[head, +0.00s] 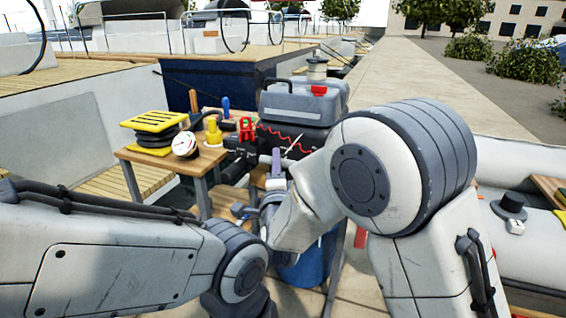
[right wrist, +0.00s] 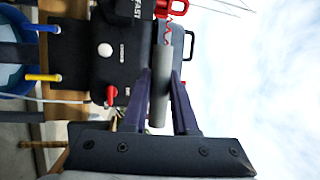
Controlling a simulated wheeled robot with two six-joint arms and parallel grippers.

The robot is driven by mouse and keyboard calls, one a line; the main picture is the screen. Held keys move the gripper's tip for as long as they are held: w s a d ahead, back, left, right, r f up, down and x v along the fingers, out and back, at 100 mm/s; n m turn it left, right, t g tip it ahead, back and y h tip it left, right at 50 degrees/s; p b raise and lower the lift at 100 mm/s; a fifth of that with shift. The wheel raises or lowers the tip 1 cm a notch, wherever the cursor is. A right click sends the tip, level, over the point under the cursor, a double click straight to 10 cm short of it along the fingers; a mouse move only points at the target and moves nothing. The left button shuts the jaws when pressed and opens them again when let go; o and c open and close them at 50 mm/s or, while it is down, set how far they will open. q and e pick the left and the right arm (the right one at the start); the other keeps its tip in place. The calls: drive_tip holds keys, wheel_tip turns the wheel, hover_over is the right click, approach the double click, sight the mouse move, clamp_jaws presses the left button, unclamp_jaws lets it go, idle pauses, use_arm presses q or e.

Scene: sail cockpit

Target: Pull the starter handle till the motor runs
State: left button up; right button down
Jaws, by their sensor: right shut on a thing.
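The motor (head: 300,102) has a grey and black cover and stands on the stand at the middle of the head view. Its dark front fills the upper left of the right wrist view (right wrist: 85,50), with a white knob and a red lever. My right gripper (right wrist: 165,100) is shut on a grey bar, the starter handle (right wrist: 160,92), close in front of the motor. In the head view my right gripper (head: 275,180) is partly hidden by my own arm. Any cord behind the handle is not clear. My left arm is at the lower left; its gripper does not show.
A red clip (right wrist: 172,7) with a coiled red cord hangs by the motor. A wooden table (head: 160,160) left of it holds a yellow-topped reel (head: 155,122), a white gauge (head: 184,146) and tools. A blue bin (head: 305,270) stands below. The pale dock (head: 400,75) behind is clear.

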use_arm(q)
drive_tip(key=shift+f, duration=0.15)
use_arm(e)
drive_tip(key=shift+s+a+f, duration=0.1)
drive_tip(key=shift+s+a, duration=0.1)
drive_tip(key=shift+s, duration=0.25)
